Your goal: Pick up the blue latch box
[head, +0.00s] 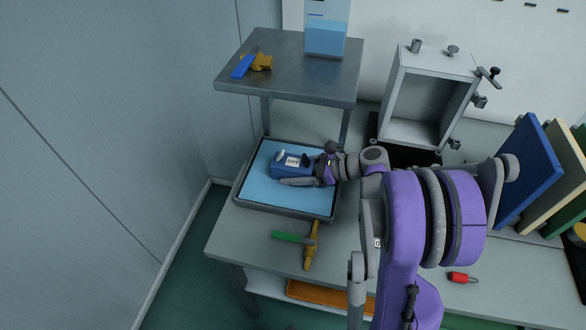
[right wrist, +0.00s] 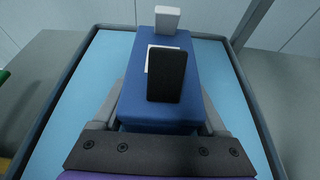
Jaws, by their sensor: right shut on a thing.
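The blue latch box (head: 279,170) sits in the light blue-lined tray at the left of the bench, under the raised shelf. It has a white label and a light grey piece at its far end. In the right wrist view the box (right wrist: 184,112) fills the middle, with a dark upright plate on top. My right gripper (head: 298,172) reaches in from the right, with a finger along each side of the box, and is shut on it. The box appears to be still in the tray; any gap under it is hidden. My left gripper is not in view.
The tray (head: 240,197) has a raised dark rim. A metal shelf (head: 290,70) stands above its far side, holding a blue-and-yellow tool and a blue container (head: 325,38). A green-and-yellow tool (head: 310,245) lies in front. An open grey cabinet (head: 425,95) and upright panels (head: 528,170) stand right.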

